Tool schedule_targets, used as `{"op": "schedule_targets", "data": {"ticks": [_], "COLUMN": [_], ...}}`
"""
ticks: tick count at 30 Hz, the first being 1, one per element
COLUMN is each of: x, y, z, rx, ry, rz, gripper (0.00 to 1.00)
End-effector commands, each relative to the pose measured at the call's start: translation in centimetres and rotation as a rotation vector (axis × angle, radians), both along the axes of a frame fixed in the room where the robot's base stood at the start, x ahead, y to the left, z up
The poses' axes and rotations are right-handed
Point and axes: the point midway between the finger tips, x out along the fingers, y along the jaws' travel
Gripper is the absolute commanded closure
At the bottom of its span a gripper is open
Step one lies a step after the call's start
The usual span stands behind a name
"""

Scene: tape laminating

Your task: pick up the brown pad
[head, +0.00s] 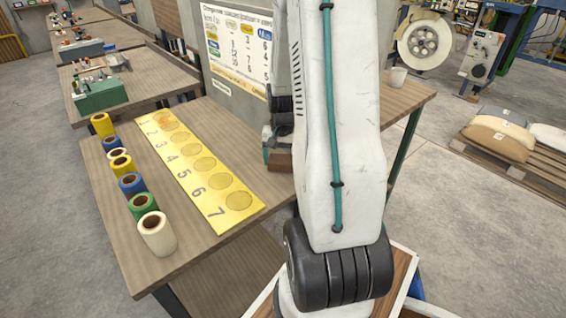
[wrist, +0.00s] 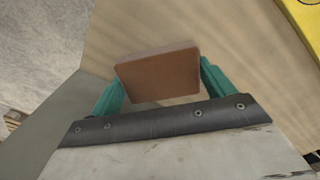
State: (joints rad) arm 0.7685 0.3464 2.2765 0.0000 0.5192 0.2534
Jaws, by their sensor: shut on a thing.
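The brown pad (wrist: 160,76) is a flat block with rounded corners. In the wrist view it sits between the two green fingers of my gripper (wrist: 158,82), one finger at each side. My gripper is shut on it. The wooden table top (wrist: 205,25) shows behind the pad; I cannot tell whether they touch. In the head view part of the brown pad (head: 280,160) shows just left of my arm, low by the table top. My arm hides most of the gripper there.
A yellow numbered sheet (head: 195,165) lies on the table (head: 105,175). Several tape rolls (head: 130,183) stand in a row left of it. A board with a chart (head: 238,45) stands at the table's back edge.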

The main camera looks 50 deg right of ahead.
Motion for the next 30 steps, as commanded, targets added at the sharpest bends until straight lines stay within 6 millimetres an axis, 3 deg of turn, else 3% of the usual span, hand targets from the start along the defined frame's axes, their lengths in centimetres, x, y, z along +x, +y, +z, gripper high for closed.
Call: {"op": "schedule_targets", "data": {"ticks": [9, 17, 24, 30], "x": [0.0, 1.5, 3.1, 4.1], "y": [-0.1, 6.1, 13.0, 17.0], "z": [5.6, 5.2, 5.2, 5.2], "rx": [-0.004, -0.001, 0.0, -0.001], "ry": [-0.003, -0.001, 0.0, -0.001], "rz": [0.0, 0.009, 0.01, 0.007], "gripper": [0.44, 0.44, 0.44, 0.44]}}
